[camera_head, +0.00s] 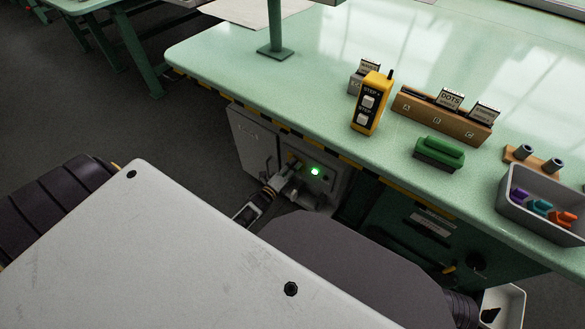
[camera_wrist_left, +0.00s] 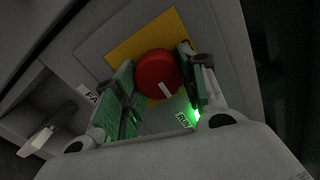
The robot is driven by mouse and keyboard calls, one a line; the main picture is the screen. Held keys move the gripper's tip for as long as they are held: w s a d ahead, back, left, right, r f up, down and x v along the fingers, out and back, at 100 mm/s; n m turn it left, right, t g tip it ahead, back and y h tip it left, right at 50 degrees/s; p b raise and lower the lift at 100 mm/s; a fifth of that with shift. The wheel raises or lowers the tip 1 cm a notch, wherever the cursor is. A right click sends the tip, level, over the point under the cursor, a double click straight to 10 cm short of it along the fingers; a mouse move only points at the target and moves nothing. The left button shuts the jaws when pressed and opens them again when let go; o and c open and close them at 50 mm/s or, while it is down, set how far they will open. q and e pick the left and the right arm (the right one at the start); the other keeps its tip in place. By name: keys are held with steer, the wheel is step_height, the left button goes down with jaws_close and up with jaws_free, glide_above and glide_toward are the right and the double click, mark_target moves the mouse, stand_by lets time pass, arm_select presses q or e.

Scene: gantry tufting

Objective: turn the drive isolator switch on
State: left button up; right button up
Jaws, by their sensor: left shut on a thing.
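The drive isolator switch is a round red knob (camera_wrist_left: 157,74) with a white mark on a yellow plate (camera_wrist_left: 125,47), seen in the left wrist view. The white mark points down and slightly right, towards a "RUN" label (camera_wrist_left: 183,120). My left gripper (camera_wrist_left: 158,82) has its green-padded fingers on either side of the knob and is shut on it. In the head view, my left gripper (camera_head: 288,181) reaches the grey cabinet (camera_head: 250,140) under the table edge and hides the knob. A green lamp (camera_head: 316,171) glows beside it. My right gripper is not in view.
Above, the green tabletop (camera_head: 300,75) carries a yellow step pendant (camera_head: 371,103), a wooden card holder (camera_head: 440,118), a green brush-like block (camera_head: 439,153) and a grey bin (camera_head: 540,207) of coloured pieces. The table edge overhangs the cabinet. A dark green drawer unit (camera_head: 400,222) stands to the right.

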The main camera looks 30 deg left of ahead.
arm_select(q)
steer(key=o, duration=1)
steer(key=shift+o, duration=0.2)
steer(key=s, duration=1.2)
steer(key=shift+a, duration=0.45)
